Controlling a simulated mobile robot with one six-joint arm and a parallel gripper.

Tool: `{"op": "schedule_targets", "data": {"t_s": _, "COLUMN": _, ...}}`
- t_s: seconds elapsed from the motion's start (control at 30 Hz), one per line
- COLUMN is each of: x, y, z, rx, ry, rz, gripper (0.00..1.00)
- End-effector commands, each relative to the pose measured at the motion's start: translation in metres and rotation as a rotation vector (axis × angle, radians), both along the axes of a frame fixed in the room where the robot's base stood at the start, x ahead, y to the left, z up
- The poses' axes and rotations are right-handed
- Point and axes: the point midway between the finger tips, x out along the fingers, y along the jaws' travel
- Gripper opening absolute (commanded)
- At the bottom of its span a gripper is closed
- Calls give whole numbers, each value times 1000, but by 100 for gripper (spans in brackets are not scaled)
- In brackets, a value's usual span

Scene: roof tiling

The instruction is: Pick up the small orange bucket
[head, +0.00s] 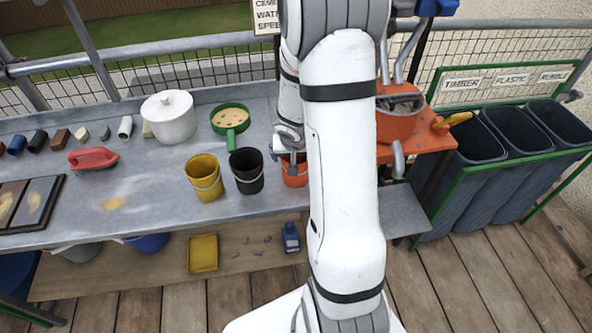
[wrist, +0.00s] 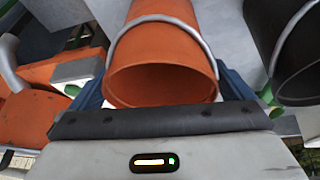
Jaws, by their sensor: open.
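The small orange bucket (head: 296,177) stands on the grey bench, to the right of the black bucket, partly hidden behind my arm in the head view. In the wrist view the orange bucket (wrist: 160,58) fills the middle, its open mouth facing the camera and its metal handle arching over its side. My gripper (wrist: 162,95) is open, with a blue finger on each side of the bucket. I cannot tell whether the fingers touch it. In the head view the gripper is mostly hidden by the arm and bucket.
A black bucket (head: 246,171) stands close on the left, with a yellow bucket (head: 204,178) beyond it. An orange machine (head: 397,120) is close on the right. A white pot (head: 169,117) and a green sieve (head: 230,120) stand behind. Dark bins (head: 512,132) stand far right.

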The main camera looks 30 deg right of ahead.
Motion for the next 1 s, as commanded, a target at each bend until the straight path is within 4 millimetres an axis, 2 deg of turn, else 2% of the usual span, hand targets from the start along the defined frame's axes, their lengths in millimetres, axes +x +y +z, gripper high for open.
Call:
{"op": "schedule_targets", "data": {"t_s": 0.27, "x": 1, "y": -1, "z": -3, "rx": 0, "ry": 0, "rz": 1, "gripper": 100}}
{"op": "schedule_targets", "data": {"t_s": 0.77, "x": 1, "y": 0, "z": -3, "rx": 0, "ry": 0, "rz": 2, "gripper": 60}}
{"op": "schedule_targets", "data": {"t_s": 1.0, "x": 2, "y": 0, "z": -1, "rx": 0, "ry": -1, "rz": 2, "gripper": 60}}
